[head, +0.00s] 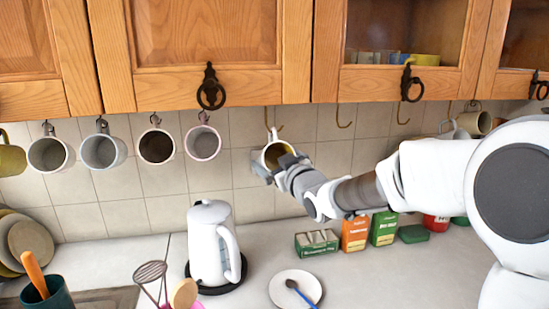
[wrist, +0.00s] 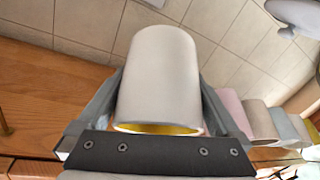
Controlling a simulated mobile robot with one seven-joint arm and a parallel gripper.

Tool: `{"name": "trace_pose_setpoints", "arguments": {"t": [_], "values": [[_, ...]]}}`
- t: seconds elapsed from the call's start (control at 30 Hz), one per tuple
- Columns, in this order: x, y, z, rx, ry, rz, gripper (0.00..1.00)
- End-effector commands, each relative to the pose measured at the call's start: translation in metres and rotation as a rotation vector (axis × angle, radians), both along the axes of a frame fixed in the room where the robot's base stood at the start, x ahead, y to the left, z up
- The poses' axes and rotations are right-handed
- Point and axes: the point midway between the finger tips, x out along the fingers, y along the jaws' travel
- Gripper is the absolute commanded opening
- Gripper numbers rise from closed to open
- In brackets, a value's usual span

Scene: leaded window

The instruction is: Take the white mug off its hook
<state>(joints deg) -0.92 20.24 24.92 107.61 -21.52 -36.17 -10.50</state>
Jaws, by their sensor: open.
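A white mug (head: 273,153) with a yellow inside hangs below a brass hook (head: 268,118) under the wooden cupboards, near the middle of the head view. In the wrist view the mug (wrist: 160,72) fills the space between the fingers, its yellow-lined rim towards the palm. My gripper (head: 276,163) is open, with one finger on each side of the mug. It also shows in the wrist view (wrist: 160,90). I cannot tell whether either finger touches the mug. The handle is mostly hidden, and its contact with the hook is not clear.
Several other mugs (head: 156,146) hang in a row to the left, and more hang at the far right. Empty hooks (head: 345,116) are just right. A white kettle (head: 210,243), small boxes (head: 355,233) and a saucer (head: 283,288) with a blue spoon stand below on the counter.

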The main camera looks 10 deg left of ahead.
Motion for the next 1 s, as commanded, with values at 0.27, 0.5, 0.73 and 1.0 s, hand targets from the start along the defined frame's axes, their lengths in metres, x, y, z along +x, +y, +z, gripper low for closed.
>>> {"name": "trace_pose_setpoints", "arguments": {"t": [0.27,0.5,0.73,1.0], "values": [[0.000,0.000,0.000,0.000,0.000,0.000,0.73],[0.000,-0.001,0.000,0.000,0.000,-0.001,0.30],[0.000,0.000,0.001,0.001,-0.002,0.000,0.15],[0.000,0.000,0.011,0.001,-0.005,-0.001,0.15]]}}
